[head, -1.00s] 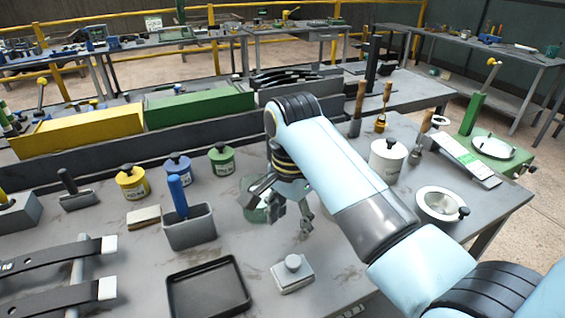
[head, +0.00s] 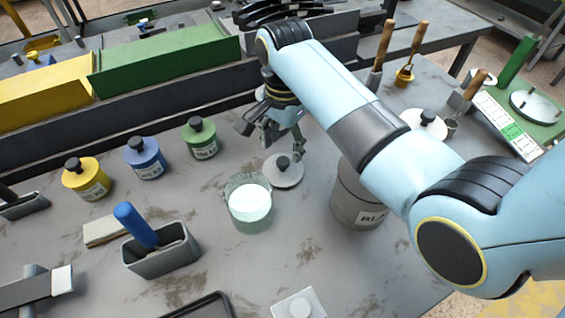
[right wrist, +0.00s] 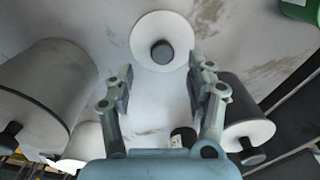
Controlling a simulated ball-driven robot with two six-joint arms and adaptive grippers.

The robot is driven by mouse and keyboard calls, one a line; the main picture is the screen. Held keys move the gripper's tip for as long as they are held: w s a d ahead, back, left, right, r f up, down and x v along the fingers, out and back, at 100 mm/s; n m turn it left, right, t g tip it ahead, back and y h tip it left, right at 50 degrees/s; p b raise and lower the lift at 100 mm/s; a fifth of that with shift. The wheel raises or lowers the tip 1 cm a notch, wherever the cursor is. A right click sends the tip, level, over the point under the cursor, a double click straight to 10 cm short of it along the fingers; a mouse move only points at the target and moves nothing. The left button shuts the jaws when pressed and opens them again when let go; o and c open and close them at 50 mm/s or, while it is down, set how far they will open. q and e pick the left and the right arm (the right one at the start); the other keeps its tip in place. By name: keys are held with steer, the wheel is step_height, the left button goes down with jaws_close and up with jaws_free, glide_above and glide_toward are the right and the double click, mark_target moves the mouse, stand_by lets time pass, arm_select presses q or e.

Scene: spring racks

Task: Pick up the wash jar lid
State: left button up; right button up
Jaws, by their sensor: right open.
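The wash jar lid looks to be the pale round disc with a black knob (head: 287,176), lying flat on the bench. Right beside it, to the left in the head view, stands an open glass jar (head: 248,205) with pale contents. My right gripper (head: 284,146) is open and empty at the lid's far edge, its fingers pointing down. In the right wrist view a pale disc with a dark knob (right wrist: 150,25) lies ahead, between and beyond the open fingertips (right wrist: 161,68). The fingers are not around the knob. My left gripper is not in view.
Yellow (head: 87,182), blue (head: 146,160) and green (head: 203,140) knobbed jars stand to the left. A grey labelled canister (head: 352,205) stands to the right, partly behind my arm. A grey holder (head: 165,262) with a blue-handled tool is at front left.

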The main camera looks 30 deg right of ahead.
mark_target(283, 160)
steer(key=shift+f, duration=0.8)
steer(key=f, duration=0.4)
steer(key=shift+w+f, duration=0.2)
steer(key=shift+f, duration=0.3)
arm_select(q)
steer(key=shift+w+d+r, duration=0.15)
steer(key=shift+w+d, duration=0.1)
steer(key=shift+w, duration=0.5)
arm_select(e)
steer(key=c, duration=0.3)
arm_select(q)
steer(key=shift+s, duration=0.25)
arm_select(e)
jaws_close()
